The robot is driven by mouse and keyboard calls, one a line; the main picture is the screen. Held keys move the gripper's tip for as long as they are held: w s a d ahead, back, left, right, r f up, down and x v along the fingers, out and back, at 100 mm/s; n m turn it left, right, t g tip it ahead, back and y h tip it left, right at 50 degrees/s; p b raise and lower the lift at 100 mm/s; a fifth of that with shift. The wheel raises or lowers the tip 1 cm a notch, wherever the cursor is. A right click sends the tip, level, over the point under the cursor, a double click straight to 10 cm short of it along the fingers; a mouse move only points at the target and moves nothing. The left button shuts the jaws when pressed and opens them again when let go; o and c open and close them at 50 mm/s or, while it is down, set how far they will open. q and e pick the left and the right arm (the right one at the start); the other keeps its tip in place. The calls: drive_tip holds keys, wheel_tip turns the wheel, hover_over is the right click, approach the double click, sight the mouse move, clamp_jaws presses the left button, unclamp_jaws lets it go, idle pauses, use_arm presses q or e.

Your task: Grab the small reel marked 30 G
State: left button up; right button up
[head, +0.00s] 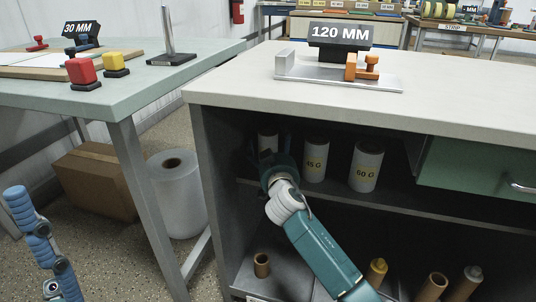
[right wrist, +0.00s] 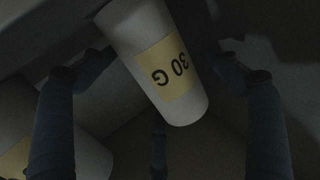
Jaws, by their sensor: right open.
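The small white reel marked 30 G (right wrist: 165,75) fills the middle of the right wrist view, its yellow label showing. In the head view, a white reel at the left of the cabinet shelf (head: 267,140) is partly hidden by my right gripper (head: 274,160). My right gripper (right wrist: 160,75) is open, with fingers on both sides of the 30 G reel; I cannot tell whether they touch it. Blue segmented parts of my left arm's end (head: 30,225) show at the left edge; its jaw state is unclear.
Reels marked 45 G (head: 315,160) and 60 G (head: 366,167) stand to the right on the same shelf. Brown cores (head: 262,265) stand below. The cabinet top (head: 230,90) and left side wall bound the space. A green drawer (head: 480,172) is at right.

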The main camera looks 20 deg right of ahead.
drive_tip(key=shift+r, duration=0.1)
drive_tip(key=c, duration=1.3)
